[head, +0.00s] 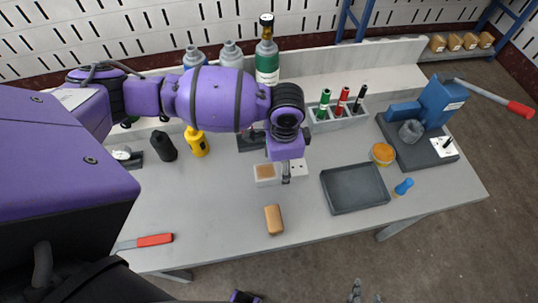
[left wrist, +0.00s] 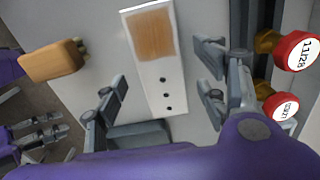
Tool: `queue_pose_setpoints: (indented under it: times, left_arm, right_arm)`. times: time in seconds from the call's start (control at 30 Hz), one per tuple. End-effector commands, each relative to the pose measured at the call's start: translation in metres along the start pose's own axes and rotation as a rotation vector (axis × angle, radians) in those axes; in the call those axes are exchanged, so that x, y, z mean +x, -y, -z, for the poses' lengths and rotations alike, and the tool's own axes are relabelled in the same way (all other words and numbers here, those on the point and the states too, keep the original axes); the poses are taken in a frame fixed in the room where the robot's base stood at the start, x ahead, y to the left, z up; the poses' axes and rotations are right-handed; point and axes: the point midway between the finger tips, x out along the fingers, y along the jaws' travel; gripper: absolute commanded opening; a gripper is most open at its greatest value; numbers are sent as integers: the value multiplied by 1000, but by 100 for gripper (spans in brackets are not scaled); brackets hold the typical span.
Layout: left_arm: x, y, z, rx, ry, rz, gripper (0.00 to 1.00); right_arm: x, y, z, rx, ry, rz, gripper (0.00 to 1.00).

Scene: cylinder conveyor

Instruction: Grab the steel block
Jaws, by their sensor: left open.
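A pale grey block (head: 266,182) with a brown square patch and dark holes lies on the table below my left gripper (head: 286,177). In the left wrist view this block (left wrist: 160,88) lies between the two fingers of my left gripper (left wrist: 161,86), with space on both sides. The gripper is open and apart from it. I cannot tell for certain whether this is the steel block. My right gripper (head: 366,291) is partly cut off at the bottom.
A dark tray (head: 356,205), a blue-handled tool (head: 403,187) and a blue press (head: 437,101) stand to the right. Markers in a rack (head: 340,122) and bottles (head: 267,60) stand behind. A red-handled tool (head: 155,240) lies front left. The table front is mostly clear.

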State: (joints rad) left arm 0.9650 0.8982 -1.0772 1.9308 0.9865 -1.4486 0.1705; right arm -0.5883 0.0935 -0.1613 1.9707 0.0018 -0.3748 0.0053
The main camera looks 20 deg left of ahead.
Motion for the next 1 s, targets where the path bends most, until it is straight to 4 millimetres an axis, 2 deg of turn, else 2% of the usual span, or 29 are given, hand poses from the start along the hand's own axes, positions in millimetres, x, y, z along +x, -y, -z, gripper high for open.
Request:
queue_pose_setpoints:
  times: [0.1,0.2,0.43,0.9,1.0]
  left_arm:
    - [20,1,1,0,2,1,66]
    - [31,1,1,2,0,2,66]
    - [32,2,1,2,-2,5,66]
    - [32,2,1,2,-2,4,4]
    - [32,2,2,2,-3,5,4]
  right_arm:
    - [0,3,-2,1,1,4,40]
    - [1,5,-2,5,1,6,40]
    - [2,10,2,18,-5,7,40]
    - [2,8,2,12,-6,7,40]
    - [2,7,2,9,-5,7,40]
